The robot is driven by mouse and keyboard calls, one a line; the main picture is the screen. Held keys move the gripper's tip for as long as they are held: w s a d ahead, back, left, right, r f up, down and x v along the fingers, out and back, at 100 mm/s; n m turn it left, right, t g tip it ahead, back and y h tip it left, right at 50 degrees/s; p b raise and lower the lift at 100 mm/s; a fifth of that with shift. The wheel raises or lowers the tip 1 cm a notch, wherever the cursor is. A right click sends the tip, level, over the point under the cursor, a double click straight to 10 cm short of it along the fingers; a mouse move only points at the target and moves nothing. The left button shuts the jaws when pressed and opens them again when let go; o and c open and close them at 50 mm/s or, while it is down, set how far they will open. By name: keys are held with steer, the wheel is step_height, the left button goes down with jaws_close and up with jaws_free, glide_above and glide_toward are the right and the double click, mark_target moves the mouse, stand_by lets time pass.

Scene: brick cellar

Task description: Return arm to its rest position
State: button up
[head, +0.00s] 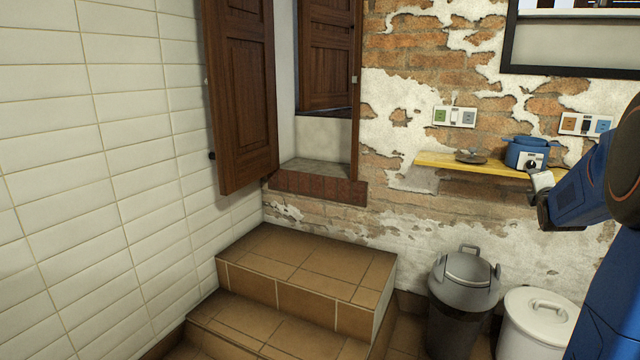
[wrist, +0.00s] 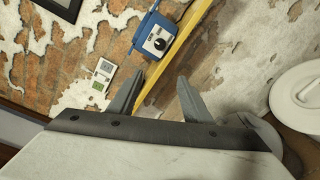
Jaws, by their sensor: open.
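My gripper (wrist: 160,79) is open in the wrist view, its two dark fingers apart with nothing between them. In the head view my blue arm comes in from the right edge, and my gripper (head: 541,184) shows in front of the right part of the wall shelf. The fingers themselves are hard to make out there. In the wrist view the yellow shelf edge runs beyond the gap between the fingers.
A blue cooker (head: 525,153) and small dark dish (head: 470,156) rest on a yellow shelf (head: 440,163). Below stand a grey bin (head: 462,290) and white bin (head: 537,325). Tiled steps (head: 310,262) lead to an open wooden shutter (head: 240,95). A dark-framed panel (head: 570,45) hangs above.

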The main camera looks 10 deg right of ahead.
steer(key=s+a+f+m+g+y, duration=0.25)
steer(key=s+a+m, duration=0.35)
steer(key=a, duration=0.8)
steer(key=s+a+f+m+g+y, duration=0.3)
steer(key=s+a, duration=0.5)
steer(key=a, duration=0.6)
steer(key=s+a+f+m+g+y, duration=0.1)
steer(key=s+a+f, duration=0.3)
steer(key=s, duration=0.4)
steer(key=s+a+f+m+g+y, duration=0.1)
steer(key=s+a+f+m+g, duration=0.1)
steer(key=s+a, duration=0.4)
steer(key=s+a+f+m+g+y, duration=0.1)
steer(key=s+a+f+m, duration=0.3)
steer(key=s, duration=0.7)
steer(key=shift+a+f+m, duration=0.4)
steer(key=shift+a+f, duration=0.4)
steer(key=shift+a, duration=0.3)
